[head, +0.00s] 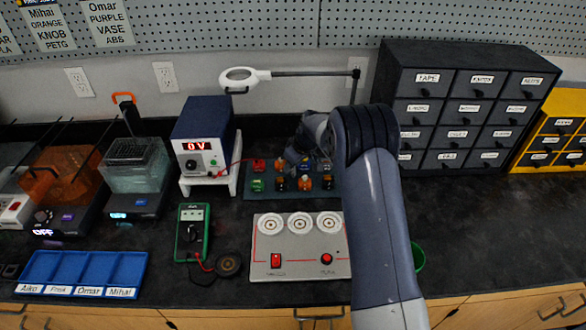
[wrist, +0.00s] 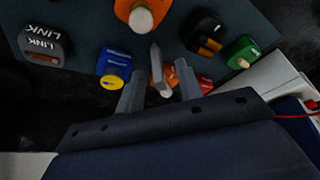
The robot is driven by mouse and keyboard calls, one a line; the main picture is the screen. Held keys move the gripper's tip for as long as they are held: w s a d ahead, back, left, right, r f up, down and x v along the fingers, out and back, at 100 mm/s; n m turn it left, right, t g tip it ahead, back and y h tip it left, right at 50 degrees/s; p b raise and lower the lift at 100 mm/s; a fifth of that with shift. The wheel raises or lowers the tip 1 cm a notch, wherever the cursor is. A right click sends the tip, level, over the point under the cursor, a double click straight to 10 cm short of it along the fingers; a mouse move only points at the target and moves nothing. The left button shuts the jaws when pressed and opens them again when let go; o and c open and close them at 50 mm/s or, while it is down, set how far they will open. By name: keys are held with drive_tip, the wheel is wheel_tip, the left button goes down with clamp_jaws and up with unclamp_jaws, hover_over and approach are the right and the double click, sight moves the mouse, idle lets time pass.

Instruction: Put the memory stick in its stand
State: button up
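My gripper (wrist: 156,70) is low over a dark blue-grey board (head: 262,193) with several small coloured pieces. Its two fingers stand apart in the wrist view. A slim, pointed grey piece shows between them; I cannot tell whether it is held or part of the gripper. Just behind it are an orange piece with a pale tip (wrist: 170,77) and a red piece (wrist: 205,84). A blue piece with a yellow end (wrist: 114,68) is left of the fingers. I cannot single out the memory stick or its stand. In the head view my arm hides the board's right part.
Around the board stand a power supply (head: 202,135), a grey panel with three dials (head: 300,262), a green multimeter (head: 192,235) and a dark drawer cabinet (head: 455,105). A blue labelled tray (head: 80,268) is front left. The counter at right is mostly clear.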

drive_tip(key=shift+c, duration=0.4)
clamp_jaws()
